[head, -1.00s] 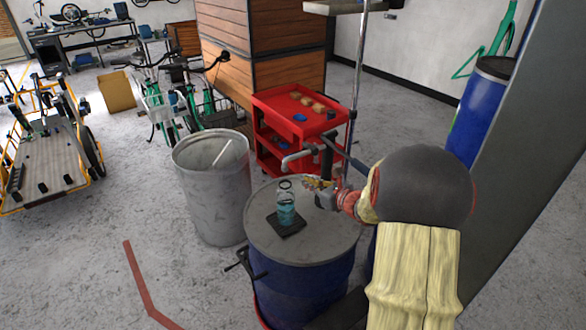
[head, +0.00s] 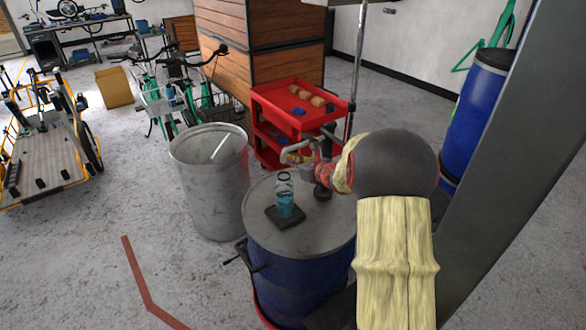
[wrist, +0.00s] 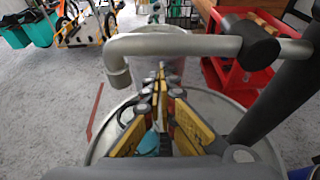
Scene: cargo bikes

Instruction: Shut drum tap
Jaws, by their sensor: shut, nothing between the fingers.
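The blue drum (head: 300,275) stands upright with a grey lid. Its tap has a grey bent spout (wrist: 170,44) with a downturned end at left. A black knob (wrist: 252,44) sits on the spout pipe, beside a dark upright post (wrist: 282,95) at the right. A clear bottle with blue-green liquid (head: 284,200) stands on a black pad (head: 292,221) on the lid. My gripper (wrist: 161,72) is shut and empty, just below the spout and left of the knob. I cannot tell whether it touches the pipe.
A grey bin (head: 205,190) stands left of the drum. A red cart (head: 290,95) with small items is behind it. Another blue drum (head: 475,115) and a dark slanted post (head: 510,165) are at the right.

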